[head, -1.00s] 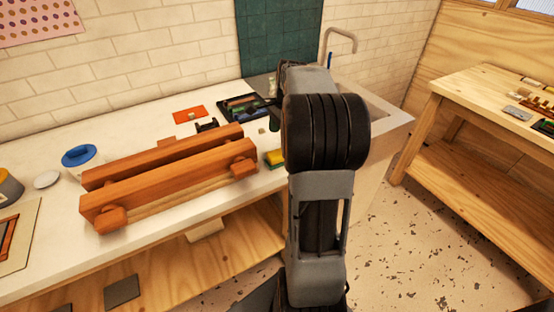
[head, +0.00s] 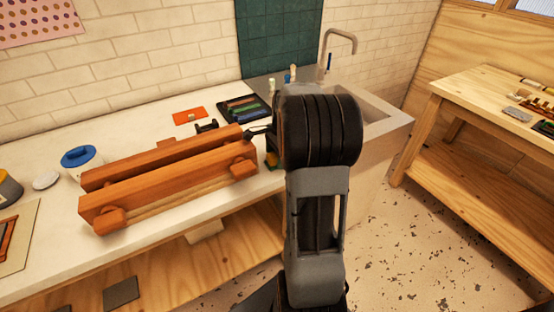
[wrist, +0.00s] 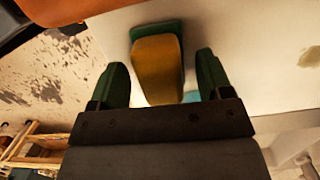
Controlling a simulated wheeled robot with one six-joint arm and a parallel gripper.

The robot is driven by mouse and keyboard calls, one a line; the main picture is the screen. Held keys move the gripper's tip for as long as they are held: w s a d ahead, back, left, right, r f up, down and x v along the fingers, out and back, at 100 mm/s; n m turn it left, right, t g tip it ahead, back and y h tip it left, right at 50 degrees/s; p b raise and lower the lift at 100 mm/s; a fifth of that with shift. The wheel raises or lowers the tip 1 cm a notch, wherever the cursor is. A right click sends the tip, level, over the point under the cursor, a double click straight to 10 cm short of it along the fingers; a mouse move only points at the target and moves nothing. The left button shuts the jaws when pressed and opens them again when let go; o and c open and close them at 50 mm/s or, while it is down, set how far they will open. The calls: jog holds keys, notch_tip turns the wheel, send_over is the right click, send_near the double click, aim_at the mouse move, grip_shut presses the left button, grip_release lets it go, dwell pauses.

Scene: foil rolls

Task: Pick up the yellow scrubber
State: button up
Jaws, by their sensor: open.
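The yellow scrubber (wrist: 158,68) has a yellow body and a green edge, and lies on the white counter (wrist: 255,45). In the wrist view it sits between the two dark green fingers of my gripper (wrist: 162,62), with a gap on each side. My gripper is open and empty.
A large orange wooden clamp (head: 170,186) stands on the counter just left of the scrubber. A dark tray (head: 228,116) of coloured rolls and an orange card (head: 190,116) lie behind. A sink with a tap (head: 341,37) is at the right, beyond my arm.

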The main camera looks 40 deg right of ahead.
jog(key=shift+c, duration=0.2)
jog(key=c, duration=1)
jog(key=shift+o, duration=0.2)
jog(key=shift+r, duration=0.1)
jog(key=shift+r, duration=0.65)
jog(key=s+d+r, duration=0.2)
jog(key=s+r, duration=0.9)
jog(key=s, duration=0.3)
jog(key=shift+r, duration=0.25)
jog(key=shift+w+d, duration=0.1)
